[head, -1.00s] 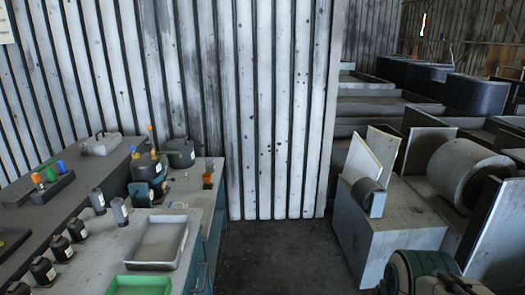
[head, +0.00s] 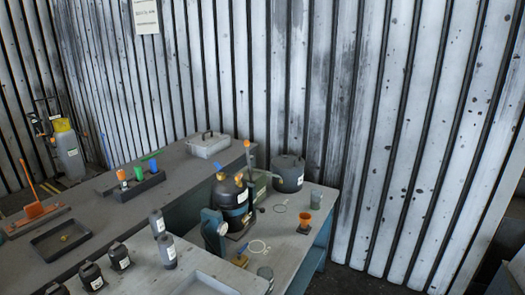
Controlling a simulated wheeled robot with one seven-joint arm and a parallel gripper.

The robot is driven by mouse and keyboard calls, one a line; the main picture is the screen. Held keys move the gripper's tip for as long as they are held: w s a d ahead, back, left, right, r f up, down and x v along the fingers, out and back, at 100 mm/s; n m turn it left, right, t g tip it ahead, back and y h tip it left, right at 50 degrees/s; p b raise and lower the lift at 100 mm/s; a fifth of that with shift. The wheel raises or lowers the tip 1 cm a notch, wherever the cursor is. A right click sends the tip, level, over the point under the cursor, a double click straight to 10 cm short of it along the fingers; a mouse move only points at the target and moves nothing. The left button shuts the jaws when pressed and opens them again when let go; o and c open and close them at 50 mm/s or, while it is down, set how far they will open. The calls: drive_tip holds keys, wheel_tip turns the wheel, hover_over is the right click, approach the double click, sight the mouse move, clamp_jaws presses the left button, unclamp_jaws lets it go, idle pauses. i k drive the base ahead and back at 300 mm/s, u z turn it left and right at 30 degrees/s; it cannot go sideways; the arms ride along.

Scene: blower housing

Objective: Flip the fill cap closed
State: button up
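A dark, rounded machine (head: 231,197) stands upright on the bench, with a pale label, a blue piece (head: 220,167) and a yellow-orange piece (head: 239,180) at its top. A tall lever with an orange knob (head: 247,144) rises beside it. I cannot tell which part is the fill cap, or whether a cap is open or shut; the details are too small. My gripper is not in view.
A corrugated wall (head: 400,130) closes the back.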

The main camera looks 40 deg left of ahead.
sight(218, 166)
drive_tip(key=i, duration=2.6)
drive_tip(key=u, duration=3.4)
drive_tip(key=i, duration=0.55)
drive_tip(key=z, duration=0.1)
